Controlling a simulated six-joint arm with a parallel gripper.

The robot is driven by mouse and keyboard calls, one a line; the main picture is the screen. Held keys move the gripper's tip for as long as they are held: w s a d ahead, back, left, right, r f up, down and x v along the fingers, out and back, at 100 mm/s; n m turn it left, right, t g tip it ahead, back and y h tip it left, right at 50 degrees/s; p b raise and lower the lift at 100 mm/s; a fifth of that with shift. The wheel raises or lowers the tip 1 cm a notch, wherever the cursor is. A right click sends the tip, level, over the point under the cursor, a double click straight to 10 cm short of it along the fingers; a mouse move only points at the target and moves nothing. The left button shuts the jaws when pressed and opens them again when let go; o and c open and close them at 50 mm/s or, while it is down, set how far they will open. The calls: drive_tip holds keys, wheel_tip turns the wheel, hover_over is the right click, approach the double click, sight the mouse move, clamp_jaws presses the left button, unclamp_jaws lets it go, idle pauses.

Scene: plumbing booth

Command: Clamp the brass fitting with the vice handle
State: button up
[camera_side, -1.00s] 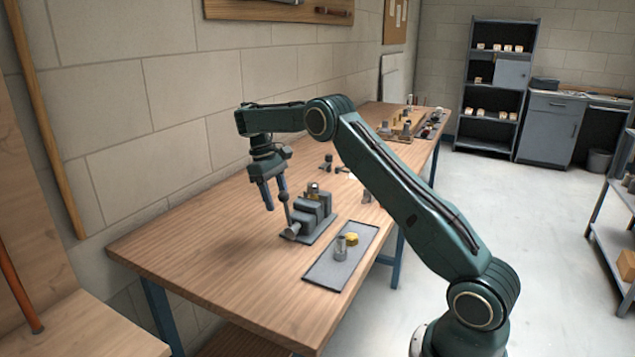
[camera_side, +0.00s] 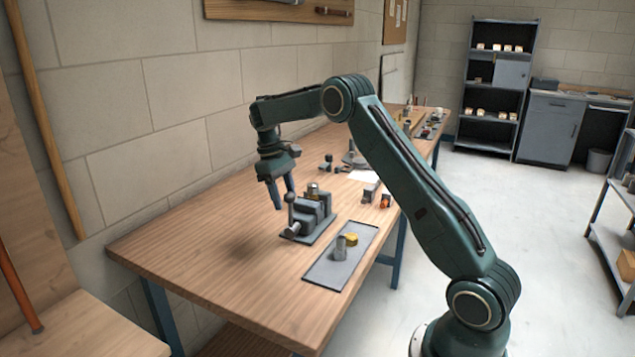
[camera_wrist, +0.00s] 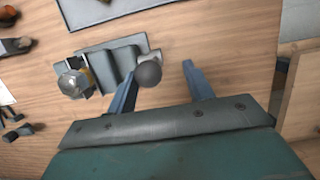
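The grey vice (camera_side: 318,212) stands on the bench with the brass fitting (camera_side: 312,189) upright between its jaws. In the wrist view the fitting (camera_wrist: 72,84) shows a round metallic top at the left of the vice (camera_wrist: 122,60). My gripper (camera_side: 284,202) is beside the handle, fingers pointing down. In the wrist view my gripper (camera_wrist: 160,70) is open, and the handle's ball (camera_wrist: 149,73) appears between the fingers, nearer the left one. I cannot tell whether they touch.
A dark mat (camera_side: 325,272) in front of the vice holds a grey cylinder (camera_side: 340,248) and a yellow piece (camera_side: 351,239). Small parts (camera_side: 385,200) and a white sheet (camera_side: 362,177) lie behind the vice. The bench's left part is clear. The block wall runs behind.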

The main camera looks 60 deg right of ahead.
drive_tip(key=shift+s+f+t, duration=1)
drive_tip(key=shift+s+t, duration=0.5)
drive_tip(key=shift+s, duration=2.45)
wheel_tip(320, 180, up, 14)
drive_tip(key=s+a+r+t, duration=0.1)
drive_tip(key=s+a+r, duration=0.1)
drive_tip(key=s+a, duration=0.3)
drive_tip(key=s+a+r+t, duration=0.2)
drive_tip(key=s+a, duration=0.3)
drive_tip(key=a, duration=0.4)
drive_tip(key=shift+s+a+r+h, duration=0.3)
drive_tip(key=shift+s+r, duration=0.05)
drive_tip(key=shift+r, duration=0.15)
